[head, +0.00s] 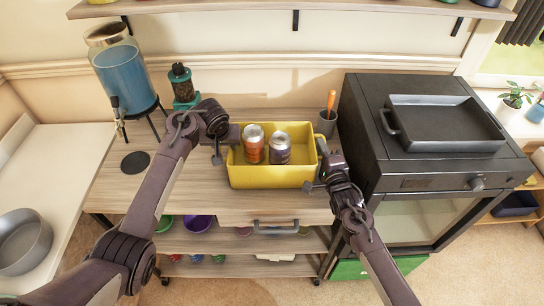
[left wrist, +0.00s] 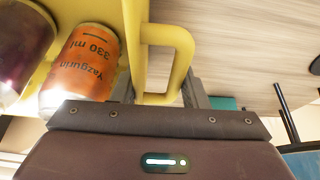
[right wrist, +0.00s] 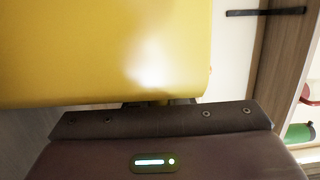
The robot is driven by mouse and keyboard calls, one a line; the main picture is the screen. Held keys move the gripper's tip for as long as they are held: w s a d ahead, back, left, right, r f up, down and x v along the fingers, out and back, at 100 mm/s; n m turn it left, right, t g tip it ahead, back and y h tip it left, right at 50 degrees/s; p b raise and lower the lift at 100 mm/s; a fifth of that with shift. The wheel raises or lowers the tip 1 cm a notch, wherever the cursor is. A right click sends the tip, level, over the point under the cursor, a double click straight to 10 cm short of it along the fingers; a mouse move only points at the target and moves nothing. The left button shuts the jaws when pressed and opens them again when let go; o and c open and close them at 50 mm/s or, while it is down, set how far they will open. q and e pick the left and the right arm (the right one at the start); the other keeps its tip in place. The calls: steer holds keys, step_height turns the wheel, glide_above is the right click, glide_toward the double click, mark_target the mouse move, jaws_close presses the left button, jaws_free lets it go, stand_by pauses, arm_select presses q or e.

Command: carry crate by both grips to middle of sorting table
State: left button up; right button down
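The yellow crate (head: 270,177) stands on the wooden table (head: 205,205). An orange can (head: 254,150) and a dark purple can (head: 279,152) stand inside it. My left gripper (head: 224,148) is at the crate's left end. In the left wrist view the yellow grip (left wrist: 180,45) rises between its spread fingers, and the orange can (left wrist: 82,70) shows beyond. My right gripper (head: 316,176) is at the right end, close to the grip (head: 322,146), with its fingers apart. In the right wrist view the yellow crate wall (right wrist: 90,50) hides most of its fingers.
A black oven (head: 420,150) with a dark tray on top stands to the right. A cup with an orange-handled tool (head: 327,122) is behind the crate's right end. A blue drink dispenser (head: 128,75) and a dark round coaster (head: 135,161) are at left. The table left of the crate is largely clear.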

arm_select(q)
steer(key=c, duration=0.6)
